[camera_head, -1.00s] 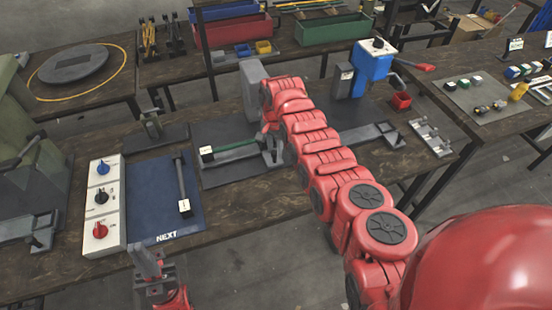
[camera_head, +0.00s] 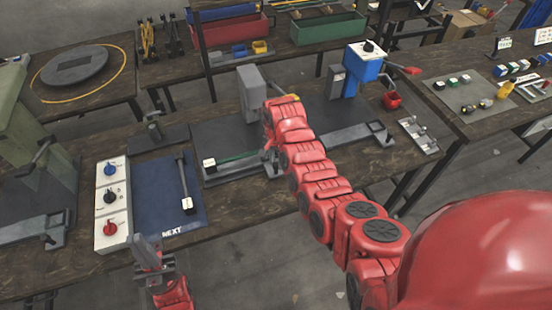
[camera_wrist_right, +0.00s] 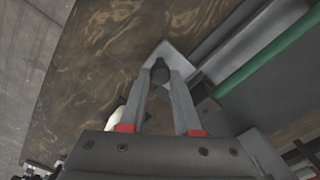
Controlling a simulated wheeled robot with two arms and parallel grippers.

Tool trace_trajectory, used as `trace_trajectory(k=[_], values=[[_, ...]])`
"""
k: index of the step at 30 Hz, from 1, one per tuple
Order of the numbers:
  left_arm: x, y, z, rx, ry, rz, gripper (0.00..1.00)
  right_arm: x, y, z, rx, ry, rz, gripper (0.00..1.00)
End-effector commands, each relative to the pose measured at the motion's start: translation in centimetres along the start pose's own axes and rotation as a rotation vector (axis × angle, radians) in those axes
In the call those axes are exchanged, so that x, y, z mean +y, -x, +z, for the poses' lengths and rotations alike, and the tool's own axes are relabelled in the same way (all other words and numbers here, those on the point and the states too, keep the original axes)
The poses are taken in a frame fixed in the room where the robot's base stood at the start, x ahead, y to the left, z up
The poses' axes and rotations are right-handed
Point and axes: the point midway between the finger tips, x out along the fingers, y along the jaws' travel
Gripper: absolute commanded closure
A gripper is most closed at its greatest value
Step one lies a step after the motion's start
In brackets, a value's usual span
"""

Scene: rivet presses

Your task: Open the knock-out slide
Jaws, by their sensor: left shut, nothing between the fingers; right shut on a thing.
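The slide is a low grey rail with a green strip (camera_head: 236,162) on the dark mat of the middle press; the strip also shows in the right wrist view (camera_wrist_right: 272,56). A small dark knob (camera_wrist_right: 160,71) stands on a light grey end plate (camera_wrist_right: 177,54) beside the rail. My right gripper (camera_wrist_right: 161,76) is shut on this knob. In the head view, my right arm covers part of the rail's right end, and its fingertips are hard to make out. My left gripper (camera_head: 147,250) is shut and empty, in front of the bench's near edge.
A blue mat (camera_head: 166,200) marked NEXT and a white panel (camera_head: 112,205) with three knobs lie left of the rail. A grey upright block (camera_head: 251,93) stands behind it. A blue press (camera_head: 363,66) with a red handle stands to the right.

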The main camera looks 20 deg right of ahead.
Motion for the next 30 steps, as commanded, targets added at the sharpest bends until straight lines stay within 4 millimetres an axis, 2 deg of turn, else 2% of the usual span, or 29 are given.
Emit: trace_trajectory(k=[1,5,6,14,20,25,28,30], values=[[0.0,0.0,0.0,0.000,0.000,0.000,1.00,0.1,0.0,-0.1,0.003,-0.002,0.000,0.66],[0.0,0.0,0.0,0.000,0.000,0.000,1.00,0.0,0.0,-0.1,0.002,-0.001,0.000,0.42],[0.0,0.0,0.0,0.000,0.000,0.000,1.00,0.0,0.0,-0.1,0.002,-0.001,0.000,0.39],[0.0,0.0,0.0,0.000,0.000,0.000,1.00,-0.1,0.1,0.0,0.001,0.000,-0.001,0.39],[0.0,0.6,0.1,0.000,0.000,0.000,1.00,-0.1,1.0,-0.1,0.002,0.001,-0.002,0.39],[0.1,1.7,0.3,0.000,0.000,0.000,1.00,-0.2,3.3,-0.1,0.004,0.000,-0.005,0.39],[0.1,2.6,0.4,0.000,0.000,0.000,1.00,-0.3,5.5,-0.1,0.007,0.000,-0.008,0.39],[0.0,0.2,0.0,-0.001,0.000,0.000,1.00,0.0,8.4,-0.2,0.001,-0.003,-0.003,0.39]])
